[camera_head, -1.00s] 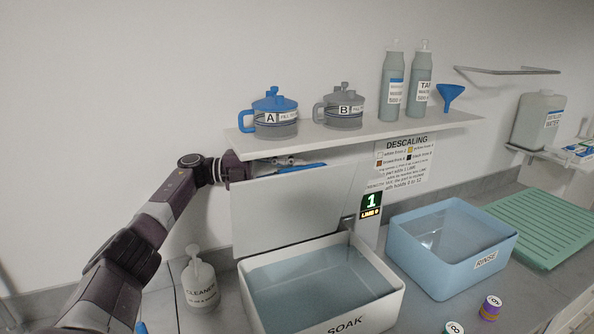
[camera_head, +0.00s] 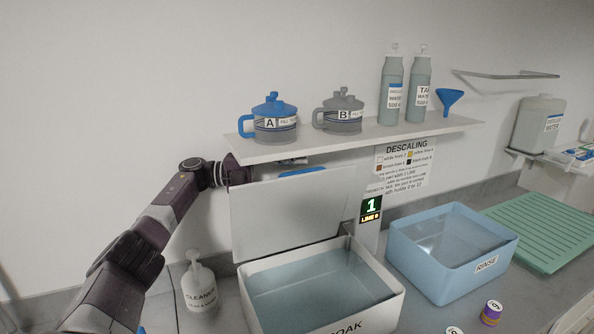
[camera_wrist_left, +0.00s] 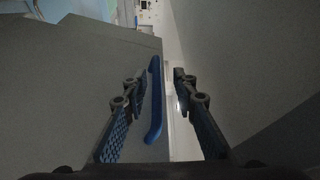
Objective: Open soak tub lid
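The soak tub (camera_head: 389,302) is a white basin of clear liquid at bottom centre of the head view. Its grey lid (camera_head: 295,215) stands raised, nearly upright, along the tub's back edge, so the tub is uncovered. The lid's blue handle (camera_head: 302,171) shows just above the lid's top edge. My left gripper (camera_head: 292,161) is behind the top of the lid, mostly hidden by it. In the left wrist view, my left gripper (camera_wrist_left: 160,76) is open, with the handle (camera_wrist_left: 156,100) between its spread fingers and a gap on each side. My right gripper is not in view.
A shelf (camera_head: 360,139) with jugs, bottles and a blue funnel hangs close above the lid and left gripper. A cleaner bottle (camera_head: 199,287) stands left of the tub. A blue rinse tub (camera_head: 447,275) and a green rack (camera_head: 545,232) are to the right.

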